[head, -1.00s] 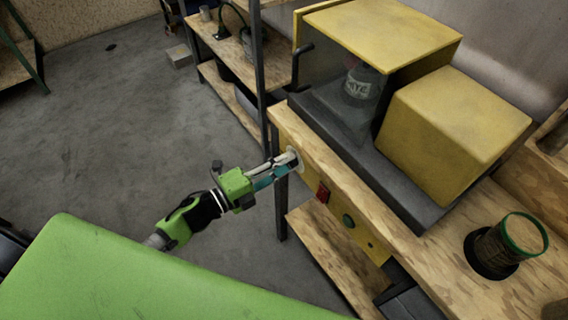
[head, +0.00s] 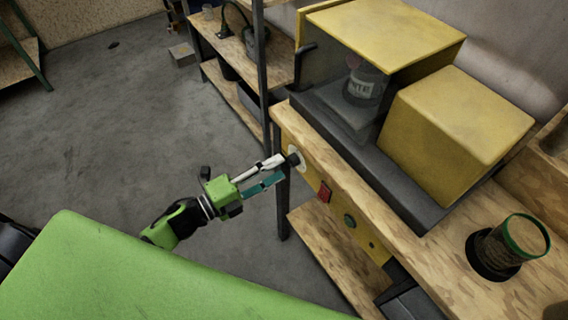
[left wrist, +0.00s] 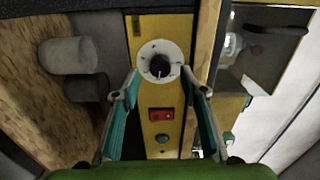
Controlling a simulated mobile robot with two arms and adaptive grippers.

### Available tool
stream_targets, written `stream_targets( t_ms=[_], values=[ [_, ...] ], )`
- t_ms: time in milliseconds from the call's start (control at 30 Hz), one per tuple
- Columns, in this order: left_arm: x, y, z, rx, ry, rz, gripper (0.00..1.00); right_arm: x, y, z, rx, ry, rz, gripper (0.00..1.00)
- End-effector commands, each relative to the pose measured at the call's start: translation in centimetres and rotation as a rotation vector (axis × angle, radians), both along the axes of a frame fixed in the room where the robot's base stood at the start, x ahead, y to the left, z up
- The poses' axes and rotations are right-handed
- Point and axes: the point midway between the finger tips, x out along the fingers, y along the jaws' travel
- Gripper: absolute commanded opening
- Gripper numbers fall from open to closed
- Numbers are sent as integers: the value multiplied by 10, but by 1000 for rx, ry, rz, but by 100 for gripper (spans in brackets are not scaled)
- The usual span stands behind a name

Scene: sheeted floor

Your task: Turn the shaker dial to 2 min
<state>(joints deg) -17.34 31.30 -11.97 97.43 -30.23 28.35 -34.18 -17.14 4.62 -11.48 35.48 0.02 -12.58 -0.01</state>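The shaker dial is a black knob on a round white plate, set in the yellow front panel. It shows in the head view (head: 294,158) and upright ahead in the left wrist view (left wrist: 159,67). The marks on the plate are too small to read. My left gripper (head: 280,168) is open and empty in front of the dial. In the left wrist view its fingers (left wrist: 162,86) stand apart to either side of the panel, with the knob between and beyond them, not touched. My right gripper is not in view.
Below the dial are a red switch (left wrist: 161,115) and a green button (left wrist: 161,138). The yellow shaker housing (head: 455,130) with a jar (head: 361,86) under its hood stands on the wooden bench. A green-rimmed cup (head: 510,245) stands at right. Open floor lies left of the bench.

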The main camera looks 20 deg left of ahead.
Motion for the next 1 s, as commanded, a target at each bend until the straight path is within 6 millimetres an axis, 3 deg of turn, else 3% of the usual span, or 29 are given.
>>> stream_targets(
  t_ms=[200, 400, 1000],
  values=[
    [-37, 28, -2, 2, 5, 2, 40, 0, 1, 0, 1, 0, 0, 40],
    [-57, 44, -1, 0, 2, 1, 40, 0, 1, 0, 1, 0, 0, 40],
    [-63, 49, 0, 0, 0, 0, 40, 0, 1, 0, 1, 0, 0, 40]
  ],
)
